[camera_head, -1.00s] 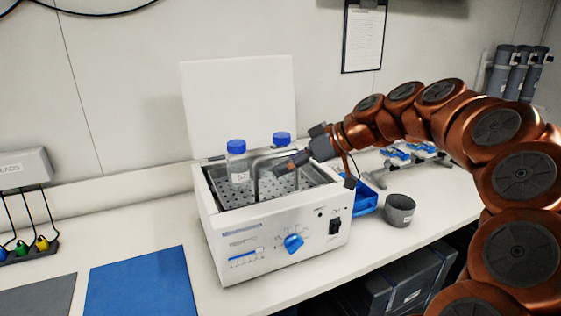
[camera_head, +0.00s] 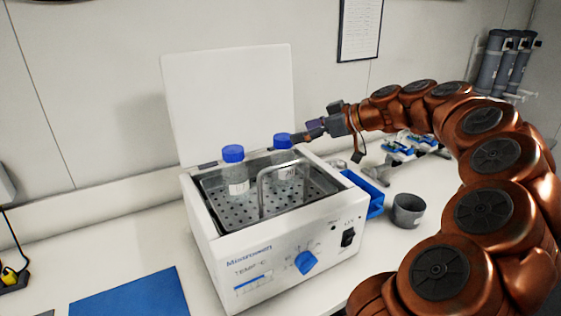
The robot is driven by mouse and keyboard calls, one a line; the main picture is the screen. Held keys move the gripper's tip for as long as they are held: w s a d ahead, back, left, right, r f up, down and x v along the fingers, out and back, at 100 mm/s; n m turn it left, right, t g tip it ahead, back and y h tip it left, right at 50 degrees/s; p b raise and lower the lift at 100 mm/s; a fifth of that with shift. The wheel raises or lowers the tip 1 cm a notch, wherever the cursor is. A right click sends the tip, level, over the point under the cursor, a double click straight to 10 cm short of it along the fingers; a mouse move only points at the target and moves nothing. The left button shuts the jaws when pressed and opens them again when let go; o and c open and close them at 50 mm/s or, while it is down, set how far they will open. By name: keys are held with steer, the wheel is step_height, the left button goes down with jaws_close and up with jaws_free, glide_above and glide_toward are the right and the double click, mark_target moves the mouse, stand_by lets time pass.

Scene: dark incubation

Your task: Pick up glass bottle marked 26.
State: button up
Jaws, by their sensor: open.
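Two clear glass bottles with blue caps stand upright in the open white water bath (camera_head: 215,240). The back right bottle (camera_head: 287,172) has a small label that seems to start with 2; the second digit is hard to read. Its lower part is partly behind a metal handle (camera_head: 262,195). The front left bottle (camera_head: 236,172) has a label too small to read. My gripper (camera_head: 306,133) is open and empty, just right of the back right bottle's cap, with its fingers pointing left. I cannot tell whether it touches the cap.
The bath's raised lid (camera_head: 228,95) stands behind the bottles. A blue tray (camera_head: 365,195) and a grey cup (camera_head: 408,210) are to the bath's right. A blue mat (camera_head: 132,293) lies at the front left.

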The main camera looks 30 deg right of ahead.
mark_target(287, 137)
steer(key=p+x, duration=0.1)
steer(key=x, duration=0.1)
steer(key=shift+w+a, duration=0.25)
steer(key=shift+a, duration=0.1)
steer(key=shift+f+p+x, duration=0.15)
steer(key=shift+p+x, duration=0.45)
steer(key=shift+x, duration=0.45)
steer(key=shift+f+p+x, duration=0.15)
steer(key=shift+p+x, duration=0.4)
steer(key=shift+x, duration=0.5)
steer(key=shift+s+d, duration=0.1)
steer(key=shift+d, duration=0.1)
steer(key=shift+c, duration=0.3)
jaws_close()
